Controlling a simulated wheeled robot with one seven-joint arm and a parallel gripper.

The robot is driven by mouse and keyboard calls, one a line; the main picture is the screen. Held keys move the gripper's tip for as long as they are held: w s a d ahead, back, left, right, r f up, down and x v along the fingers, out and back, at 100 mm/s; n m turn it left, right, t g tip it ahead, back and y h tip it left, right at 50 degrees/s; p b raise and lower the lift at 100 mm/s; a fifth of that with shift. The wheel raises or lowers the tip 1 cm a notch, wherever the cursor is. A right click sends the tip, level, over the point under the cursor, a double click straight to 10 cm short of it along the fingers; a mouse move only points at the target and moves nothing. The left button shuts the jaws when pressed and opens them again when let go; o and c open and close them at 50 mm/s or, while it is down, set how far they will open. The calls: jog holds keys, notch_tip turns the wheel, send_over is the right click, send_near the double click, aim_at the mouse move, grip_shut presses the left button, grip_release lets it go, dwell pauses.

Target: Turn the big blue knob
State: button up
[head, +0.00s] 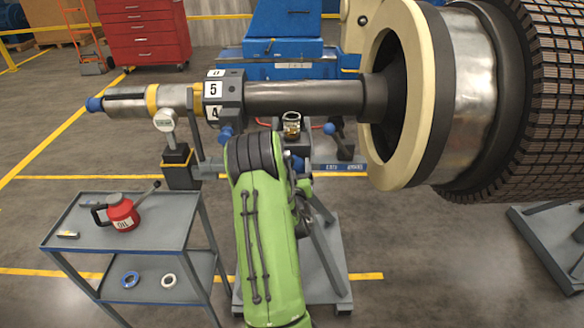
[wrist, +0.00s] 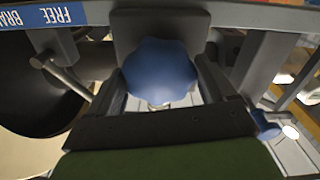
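The big blue knob (wrist: 158,72) has a scalloped rim and sits in front of a dark grey block in the upper middle of the wrist view. My gripper (wrist: 161,80) is open, with one grey finger on each side of the knob. The fingertips are close to the knob's rim; I cannot tell whether they touch it. In the head view my green arm reaches to the stand under the shaft and hides the gripper and most of this area.
A blue "FREE BRAKE" label (wrist: 35,17) is on a bar beside the knob. A smaller blue knob (wrist: 267,125) is at the right. The rotor shaft (head: 305,99) runs above the stand. A grey cart (head: 150,237) with a red oil can (head: 122,213) stands left.

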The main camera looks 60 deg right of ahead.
jog(key=c, duration=0.6)
jog(key=n+b, duration=0.1)
jog(key=n, duration=0.2)
jog(key=shift+w+f+n+b, duration=0.1)
jog(key=shift+n+b, duration=0.8)
jog(key=shift+n, duration=2)
jog(key=o, duration=1)
